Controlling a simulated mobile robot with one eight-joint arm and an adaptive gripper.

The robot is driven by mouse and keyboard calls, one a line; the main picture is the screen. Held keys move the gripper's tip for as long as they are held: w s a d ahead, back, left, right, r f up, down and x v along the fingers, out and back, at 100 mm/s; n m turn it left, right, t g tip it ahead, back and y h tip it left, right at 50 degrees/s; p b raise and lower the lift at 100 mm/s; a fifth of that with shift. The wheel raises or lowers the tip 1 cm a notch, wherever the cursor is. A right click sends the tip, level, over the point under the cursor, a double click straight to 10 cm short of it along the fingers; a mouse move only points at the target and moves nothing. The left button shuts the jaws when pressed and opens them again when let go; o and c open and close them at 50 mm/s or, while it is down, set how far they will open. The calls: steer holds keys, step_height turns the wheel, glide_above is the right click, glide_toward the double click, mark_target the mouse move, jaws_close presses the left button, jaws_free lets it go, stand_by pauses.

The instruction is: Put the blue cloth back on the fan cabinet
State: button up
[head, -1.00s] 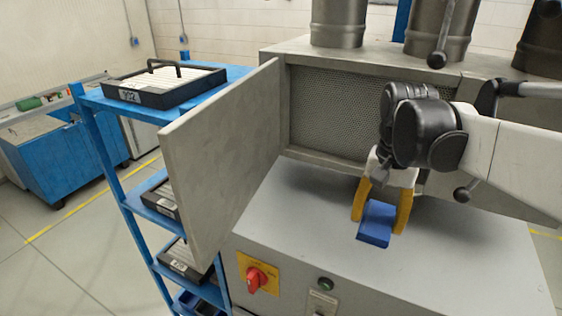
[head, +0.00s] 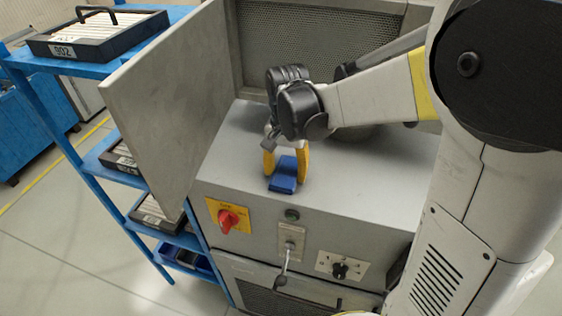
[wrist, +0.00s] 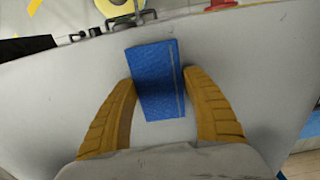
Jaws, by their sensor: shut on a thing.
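The blue cloth (head: 284,176) is a small folded blue pad at the grey top of the fan cabinet (head: 380,190), near its front edge. My gripper (head: 286,166) points down with its yellow fingers shut on the cloth. In the wrist view the cloth (wrist: 155,80) lies between the two fingers (wrist: 160,105) and sticks out past their tips, over the grey top. I cannot tell whether the cloth touches the top or hangs just above it.
The cabinet's open grey door (head: 165,90) stands left of the gripper. A blue shelf rack (head: 100,155) with filter trays is beyond it. The top right of the cloth looks clear.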

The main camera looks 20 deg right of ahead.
steer(key=shift+s, duration=0.1)
steer(key=o, duration=1)
step_height(320, 180, up, 11)
steer(key=n+t, duration=0.4)
glide_toward(286, 172)
steer(key=s+r, duration=0.2)
steer(key=s, duration=0.3)
steer(key=s+f+n+t, duration=0.1)
steer(key=s, duration=0.1)
steer(key=s+f+n+t, duration=0.2)
steer(key=shift+d+f+b, duration=0.1)
steer(key=shift+f+b, duration=0.1)
steer(key=shift+b, duration=0.1)
